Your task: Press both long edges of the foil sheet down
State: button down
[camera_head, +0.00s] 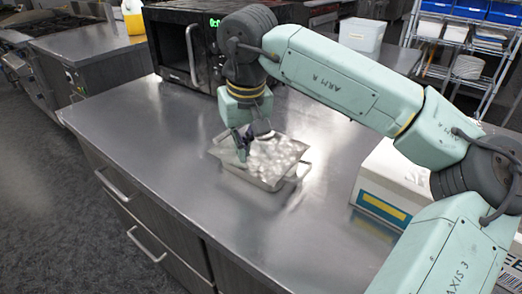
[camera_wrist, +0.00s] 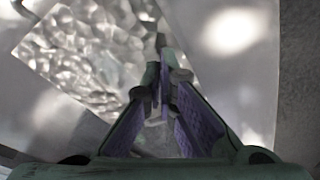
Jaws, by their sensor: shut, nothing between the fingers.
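A crumpled silver foil sheet (camera_head: 276,155) lies over a shallow metal tray (camera_head: 262,183) on the steel counter. In the wrist view the foil sheet (camera_wrist: 95,55) fills the upper left, with one straight edge running down toward my fingers. My gripper (camera_head: 242,150) points down at the left part of the foil in the head view. In the wrist view my gripper (camera_wrist: 160,62) has its fingertips together at the foil's edge, with nothing between them. I cannot tell whether the fingertips touch the foil. The foil's far left corner is partly hidden by my gripper.
A black microwave (camera_head: 190,50) stands behind the tray at the back of the counter. A white box (camera_head: 390,185) with a blue and yellow label sits to the right. The steel counter (camera_head: 150,140) is clear left and in front of the tray.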

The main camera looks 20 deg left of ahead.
jog(key=shift+f+b, duration=0.45)
jog(key=shift+f, duration=0.35)
dwell(1.1)
jog(key=shift+r, duration=0.1)
jog(key=shift+r+p, duration=2.8)
jog(key=shift+r, duration=0.7)
